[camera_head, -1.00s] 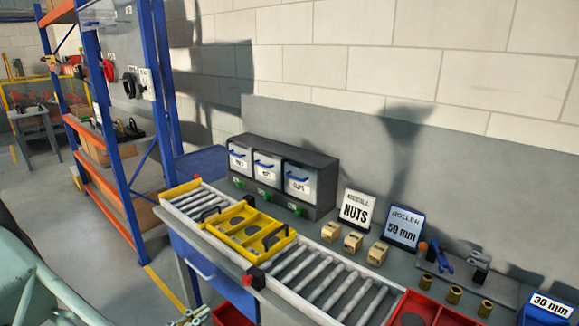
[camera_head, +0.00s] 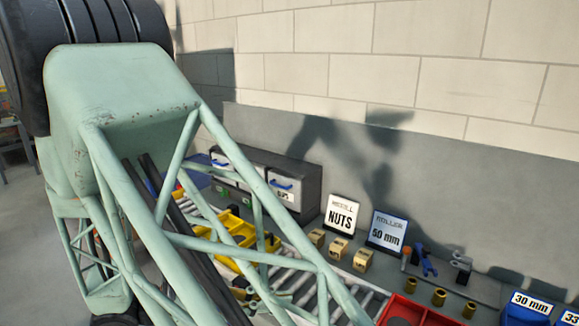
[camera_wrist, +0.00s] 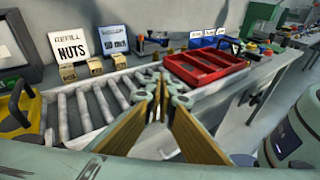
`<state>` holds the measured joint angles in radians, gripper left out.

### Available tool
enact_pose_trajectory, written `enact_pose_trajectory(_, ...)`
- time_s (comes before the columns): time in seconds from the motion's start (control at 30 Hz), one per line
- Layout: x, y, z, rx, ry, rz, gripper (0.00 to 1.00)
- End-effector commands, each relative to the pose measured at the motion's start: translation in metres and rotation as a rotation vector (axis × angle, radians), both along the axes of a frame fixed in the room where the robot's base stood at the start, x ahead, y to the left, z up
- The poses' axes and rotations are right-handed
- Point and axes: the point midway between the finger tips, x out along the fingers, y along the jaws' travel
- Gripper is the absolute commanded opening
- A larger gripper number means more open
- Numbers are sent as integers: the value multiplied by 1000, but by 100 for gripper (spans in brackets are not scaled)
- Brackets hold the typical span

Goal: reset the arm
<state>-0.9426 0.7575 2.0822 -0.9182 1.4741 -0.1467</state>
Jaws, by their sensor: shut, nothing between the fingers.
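My pale green lattice arm (camera_head: 120,90) fills the left half of the head view and stands in front of the roller conveyor and the yellow carrier. My gripper (camera_wrist: 160,82) shows in the wrist view, with its long tan fingers meeting at the tips. It is shut and holds nothing. Its tips appear over the roller conveyor (camera_wrist: 88,106), just left of the red tray (camera_wrist: 208,72). My gripper does not show clearly in the head view.
The yellow carrier (camera_head: 233,225) sits on the conveyor, partly hidden by my arm. Behind the conveyor stand a NUTS sign (camera_head: 342,215), several small tan blocks (camera_head: 338,248), a 50 mm sign (camera_head: 387,232) and brass rollers (camera_head: 439,297). A grey drawer unit (camera_head: 300,170) is at the back.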

Motion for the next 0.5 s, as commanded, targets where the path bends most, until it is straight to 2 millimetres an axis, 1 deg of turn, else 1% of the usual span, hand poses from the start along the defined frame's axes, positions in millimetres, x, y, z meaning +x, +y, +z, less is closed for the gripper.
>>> enact_pose_trajectory(0.03, -2, -13, 6, 16, -1, -30, 0)
enact_pose_trajectory(0.1, -7, -29, 12, 39, 1, -73, 0)
enact_pose_trajectory(0.27, -20, -63, 25, 92, 0, -166, 0)
enact_pose_trajectory(0.5, -45, -110, 42, 172, -5, -308, 0)
